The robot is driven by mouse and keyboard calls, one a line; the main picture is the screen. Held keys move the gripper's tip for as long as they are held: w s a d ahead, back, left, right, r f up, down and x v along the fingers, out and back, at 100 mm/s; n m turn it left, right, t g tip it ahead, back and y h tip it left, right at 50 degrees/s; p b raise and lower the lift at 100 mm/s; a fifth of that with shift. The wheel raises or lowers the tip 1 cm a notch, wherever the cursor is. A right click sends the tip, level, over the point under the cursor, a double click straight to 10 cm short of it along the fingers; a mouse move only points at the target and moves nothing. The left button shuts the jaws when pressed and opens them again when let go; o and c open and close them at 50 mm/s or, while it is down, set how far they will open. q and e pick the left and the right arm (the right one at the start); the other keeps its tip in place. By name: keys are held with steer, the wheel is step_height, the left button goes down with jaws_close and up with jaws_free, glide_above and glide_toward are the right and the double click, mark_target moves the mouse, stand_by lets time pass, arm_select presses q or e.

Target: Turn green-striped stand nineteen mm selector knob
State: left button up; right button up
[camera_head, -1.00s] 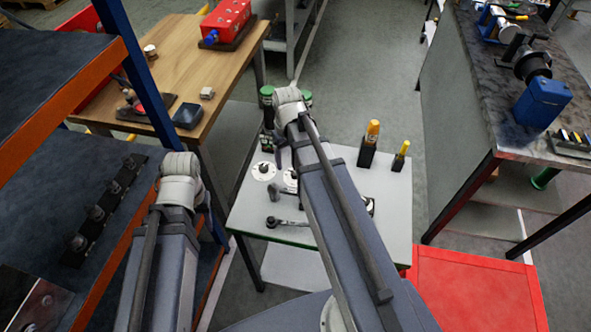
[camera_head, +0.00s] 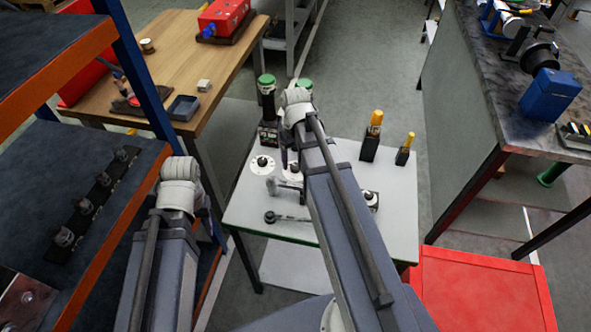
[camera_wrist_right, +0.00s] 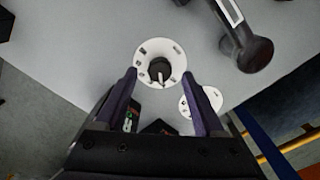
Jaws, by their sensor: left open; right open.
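A white dial plate with a dark selector knob (camera_wrist_right: 158,69) lies between the open fingers of my right gripper (camera_wrist_right: 160,77) in the wrist view. The fingers look apart from the knob; their height above it is unclear. In the head view my right gripper (camera_head: 285,152) points down over that dial (camera_head: 293,172), partly covering it. A second dial (camera_head: 262,164) sits to its left; in the wrist view it (camera_wrist_right: 207,101) is partly behind a finger. I cannot make out green stripes on either. My left gripper (camera_head: 204,200) is mostly hidden behind its wrist, beside the blue rack.
The dials are on a grey table (camera_head: 390,230). A dark-headed tool (camera_wrist_right: 247,48) lies close to the dial, and a ratchet (camera_head: 285,217) lies nearer. Yellow-topped tools (camera_head: 374,130) stand right. A shelf rack borders the left.

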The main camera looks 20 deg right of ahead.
mark_target(295, 168)
step_height(295, 168, down, 2)
steer(key=shift+f+b, duration=0.2)
steer(key=shift+b, duration=0.5)
jaws_close()
